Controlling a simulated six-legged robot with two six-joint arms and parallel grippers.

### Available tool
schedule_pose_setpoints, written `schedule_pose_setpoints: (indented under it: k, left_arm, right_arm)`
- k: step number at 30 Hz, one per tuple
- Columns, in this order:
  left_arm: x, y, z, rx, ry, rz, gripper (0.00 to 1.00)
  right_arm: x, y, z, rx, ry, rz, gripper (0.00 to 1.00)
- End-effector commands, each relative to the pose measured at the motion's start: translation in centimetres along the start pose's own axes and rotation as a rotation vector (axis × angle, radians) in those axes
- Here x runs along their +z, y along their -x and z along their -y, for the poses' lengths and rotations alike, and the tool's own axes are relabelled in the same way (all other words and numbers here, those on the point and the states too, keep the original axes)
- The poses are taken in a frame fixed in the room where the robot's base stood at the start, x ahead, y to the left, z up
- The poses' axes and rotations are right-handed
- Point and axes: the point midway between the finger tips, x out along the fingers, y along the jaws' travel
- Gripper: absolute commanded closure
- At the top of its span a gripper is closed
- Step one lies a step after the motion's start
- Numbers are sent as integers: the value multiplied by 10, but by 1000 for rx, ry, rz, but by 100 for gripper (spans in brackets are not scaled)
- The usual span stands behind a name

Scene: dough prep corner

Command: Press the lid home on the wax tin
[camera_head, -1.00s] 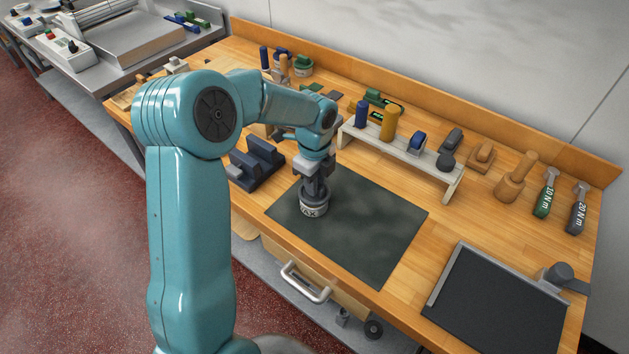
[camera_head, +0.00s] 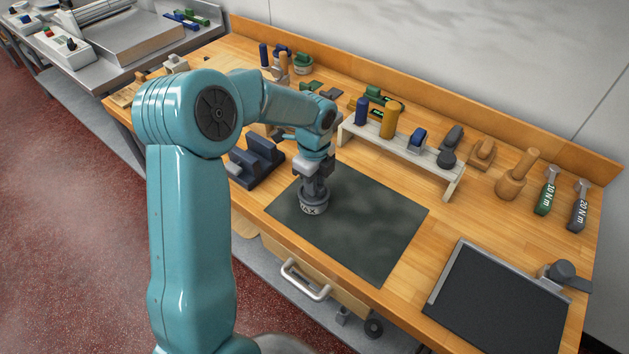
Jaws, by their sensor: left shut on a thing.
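The small wax tin (camera_head: 312,209), pale with dark "WAX" lettering, stands upright on the left part of the dark mat. My left gripper (camera_head: 313,186) points down directly over it and is shut on the dark lid, at the top of the tin. The fingers and wrist hide most of the lid, so I cannot tell whether it sits level or fully down. My right gripper is not in view.
The dark mat (camera_head: 371,236) is otherwise bare. A white rack (camera_head: 449,180) with bottles and tools stands behind it. A dark stepped block (camera_head: 257,165) is to the left, a black framed plate (camera_head: 496,305) to the right. A drawer handle (camera_head: 305,281) juts out at the front.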

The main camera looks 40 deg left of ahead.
Motion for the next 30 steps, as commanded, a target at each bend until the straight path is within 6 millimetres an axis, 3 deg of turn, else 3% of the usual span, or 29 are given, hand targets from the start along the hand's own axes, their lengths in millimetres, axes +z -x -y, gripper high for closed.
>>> schedule_pose_setpoints:
  k: [16, 17, 18, 19, 25, 26, 30]
  left_arm:
    - [0, -3, 0, 0, 0, 0, 100]
    - [0, -2, 0, -1, 0, 0, 73]
    - [0, -2, 0, -1, 0, 0, 60]
    - [0, -2, 0, -1, 0, 0, 53]
    - [0, -2, 0, -1, 0, 0, 53]
    - [0, -2, 0, 0, 0, 0, 46]
    - [0, -2, 0, 0, 0, 0, 0]
  right_arm:
    - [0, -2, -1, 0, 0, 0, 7]
    - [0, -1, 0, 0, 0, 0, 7]
    - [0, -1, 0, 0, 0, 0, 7]
    - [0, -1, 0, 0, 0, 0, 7]
    - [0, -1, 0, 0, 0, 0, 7]
    - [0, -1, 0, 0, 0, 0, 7]
    - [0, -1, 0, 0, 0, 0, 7]
